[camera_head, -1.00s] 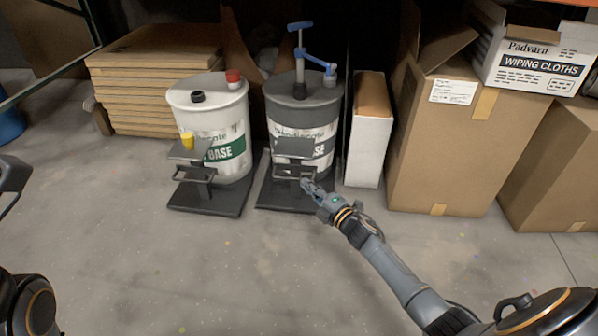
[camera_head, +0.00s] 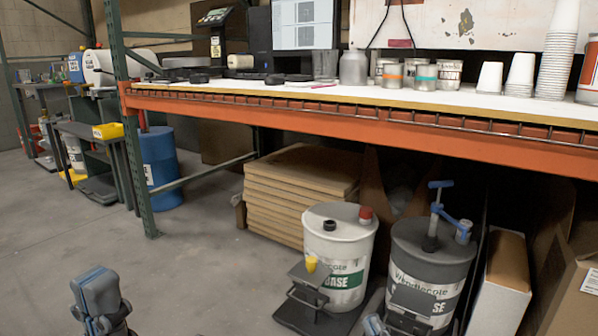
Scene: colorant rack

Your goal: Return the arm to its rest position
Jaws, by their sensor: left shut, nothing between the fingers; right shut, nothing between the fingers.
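My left gripper (camera_head: 100,322) shows at the bottom left, above bare floor. It is shut with nothing in it, and its lower part is cut off by the frame edge. Only a small part of my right gripper (camera_head: 374,324) shows at the bottom edge, by the stand of the dark grey drum (camera_head: 432,262). It is shut and holds nothing. The dark drum has a blue hand pump (camera_head: 438,208) on top. A white drum (camera_head: 340,250) with a green label and a red cap stands to its left on a black wheeled base (camera_head: 300,318).
An orange-beamed workbench (camera_head: 350,125) spans above the drums, with a monitor (camera_head: 306,24), cans and cups on it. Stacked boards (camera_head: 290,190), a white carton (camera_head: 500,290) and a cardboard box (camera_head: 575,300) crowd the drums. A blue barrel (camera_head: 160,165) stands behind the green post. The floor at left is open.

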